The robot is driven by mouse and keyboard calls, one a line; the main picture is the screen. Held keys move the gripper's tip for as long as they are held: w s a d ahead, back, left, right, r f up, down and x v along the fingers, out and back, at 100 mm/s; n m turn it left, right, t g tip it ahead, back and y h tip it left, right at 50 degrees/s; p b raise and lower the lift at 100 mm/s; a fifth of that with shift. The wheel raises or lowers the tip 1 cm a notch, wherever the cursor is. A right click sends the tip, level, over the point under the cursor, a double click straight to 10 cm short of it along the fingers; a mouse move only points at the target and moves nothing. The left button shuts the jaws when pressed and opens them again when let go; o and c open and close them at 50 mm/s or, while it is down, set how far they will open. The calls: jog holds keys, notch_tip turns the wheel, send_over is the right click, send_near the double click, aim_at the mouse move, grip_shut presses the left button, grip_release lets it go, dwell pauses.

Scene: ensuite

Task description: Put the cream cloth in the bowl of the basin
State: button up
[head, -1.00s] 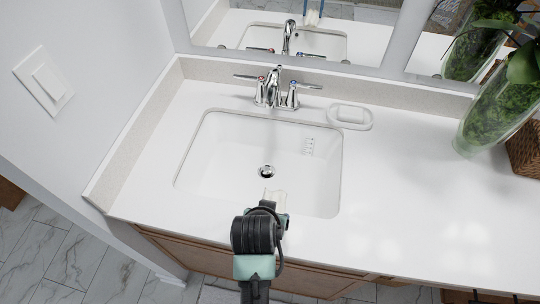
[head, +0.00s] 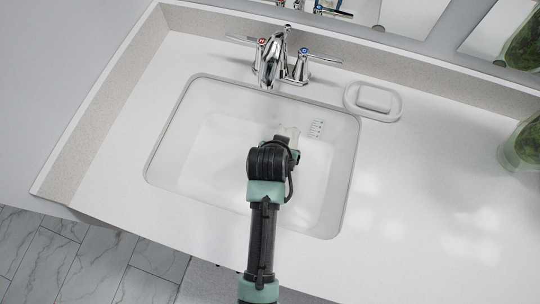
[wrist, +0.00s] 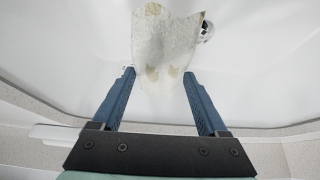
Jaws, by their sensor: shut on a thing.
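The cream cloth (wrist: 165,45) is gripped between the blue fingers of my gripper (wrist: 158,74) in the wrist view. It is a pale, slightly crumpled piece with tan spots. In the head view a small part of the cloth (head: 290,131) shows beyond my gripper (head: 286,143), which hides the rest. The white rectangular basin (head: 190,130) is set into the counter. My gripper and the cloth appear over its bowl, right of the middle and toward the back. I cannot tell how high above the bottom they are.
The chrome faucet (head: 275,62) with two handles stands behind the basin. A white soap dish (head: 372,101) sits to its right on the counter (head: 430,180). A glass vase with greenery (head: 525,145) is at the far right. Counter between dish and vase is clear.

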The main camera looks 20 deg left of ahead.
notch_tip(320, 180, down, 8)
jog(key=shift+r+b, duration=0.1)
jog(key=shift+b, duration=0.2)
jog(key=o, duration=0.9)
jog(key=shift+f, duration=0.2)
jog(key=shift+r, duration=0.2)
jog(key=p+v, duration=0.1)
jog(key=v, duration=1.1)
jog(key=shift+p, duration=0.35)
jog(key=shift+w, duration=0.1)
